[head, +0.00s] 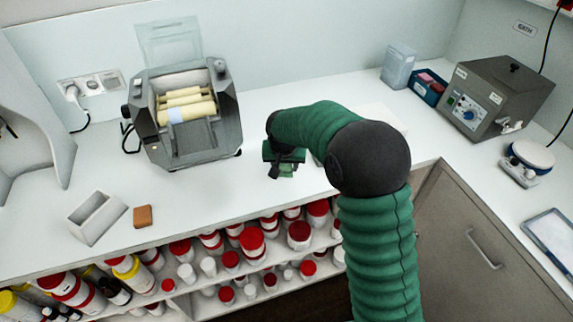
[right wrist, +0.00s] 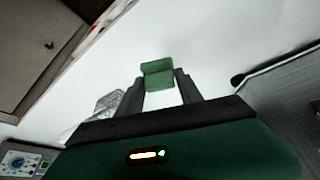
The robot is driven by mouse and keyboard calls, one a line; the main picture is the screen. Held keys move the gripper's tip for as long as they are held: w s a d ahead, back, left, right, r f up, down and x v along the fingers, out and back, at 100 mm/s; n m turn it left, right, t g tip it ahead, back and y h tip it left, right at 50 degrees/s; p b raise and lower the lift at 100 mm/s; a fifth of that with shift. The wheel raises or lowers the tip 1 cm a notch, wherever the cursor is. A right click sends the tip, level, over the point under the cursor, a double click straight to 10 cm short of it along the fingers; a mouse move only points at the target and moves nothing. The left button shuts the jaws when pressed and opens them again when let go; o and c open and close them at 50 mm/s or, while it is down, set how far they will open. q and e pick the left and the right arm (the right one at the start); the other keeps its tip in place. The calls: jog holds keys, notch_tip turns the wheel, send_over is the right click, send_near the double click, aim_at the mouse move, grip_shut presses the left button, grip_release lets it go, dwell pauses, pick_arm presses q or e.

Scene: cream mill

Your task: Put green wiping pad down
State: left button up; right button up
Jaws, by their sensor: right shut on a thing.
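The green wiping pad (right wrist: 157,75) is between the two fingers of my right gripper (right wrist: 158,84) in the right wrist view. My right gripper is shut on it. In the head view the right gripper (head: 283,168) is over the white counter, to the right of the grey roller mill, and the pad (head: 287,174) shows small and dark green below it. I cannot tell whether the pad touches the counter. My left gripper is not in view.
The roller mill (head: 183,108) stands at the back left. A white open box (head: 96,217) and a brown block (head: 143,215) lie at the front left. A grey bath unit (head: 497,96) and blue tray (head: 428,92) stand right. Bottles (head: 252,241) fill shelves below.

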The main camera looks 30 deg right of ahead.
aim_at(286, 167)
jog(key=shift+w+d+f, duration=0.1)
jog(key=shift+w+d, duration=0.75)
jog(key=shift+w, duration=0.05)
jog(key=x, duration=0.3)
jog(key=shift+s+a+f, duration=0.15)
jog(key=shift+a+f, duration=0.1)
jog(key=shift+f, duration=0.2)
jog(key=o, duration=1.2)
